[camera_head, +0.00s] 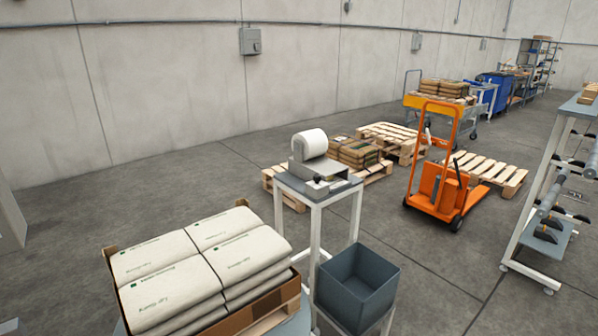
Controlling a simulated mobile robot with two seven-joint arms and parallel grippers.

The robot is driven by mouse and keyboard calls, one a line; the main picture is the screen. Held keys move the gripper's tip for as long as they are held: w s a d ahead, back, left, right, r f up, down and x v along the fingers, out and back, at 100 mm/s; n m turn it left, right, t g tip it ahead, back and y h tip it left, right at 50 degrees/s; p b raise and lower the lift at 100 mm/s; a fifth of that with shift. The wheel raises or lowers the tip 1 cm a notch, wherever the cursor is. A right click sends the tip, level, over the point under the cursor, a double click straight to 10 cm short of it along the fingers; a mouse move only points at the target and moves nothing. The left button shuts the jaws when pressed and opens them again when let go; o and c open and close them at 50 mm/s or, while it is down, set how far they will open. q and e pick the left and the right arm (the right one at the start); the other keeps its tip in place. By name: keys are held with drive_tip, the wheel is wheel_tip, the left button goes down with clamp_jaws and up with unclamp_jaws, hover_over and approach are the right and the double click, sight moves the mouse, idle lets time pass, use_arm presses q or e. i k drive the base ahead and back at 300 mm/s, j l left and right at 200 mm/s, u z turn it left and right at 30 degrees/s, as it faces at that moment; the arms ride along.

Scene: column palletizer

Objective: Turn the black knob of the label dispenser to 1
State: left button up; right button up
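The label dispenser (319,170) stands on a small grey-topped table with light legs, near the middle of the head view. It is a grey metal unit with a white label roll (310,144) on top. A small dark spot on its front, likely the black knob (317,181), faces me; its setting and any numbers are too small to read. Neither of my grippers is in view.
A box of stacked white sacks (190,262) stands in the left foreground. A dark grey bin (358,284) is beside the dispenser table (322,196). Behind are wooden pallets (490,170), an orange pallet truck (440,185) and a rack at right. Open floor lies left of the table.

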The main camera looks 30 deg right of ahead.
sight(316, 178)
drive_tip(key=i+l+u, duration=0.1)
drive_tip(key=l, duration=0.3)
drive_tip(key=i+l+u, duration=0.1)
drive_tip(key=l, duration=0.35)
drive_tip(key=i+l+u, duration=0.1)
drive_tip(key=l, duration=0.3)
drive_tip(key=i+l+u, duration=0.1)
drive_tip(key=l, duration=0.35)
drive_tip(key=i, duration=0.1)
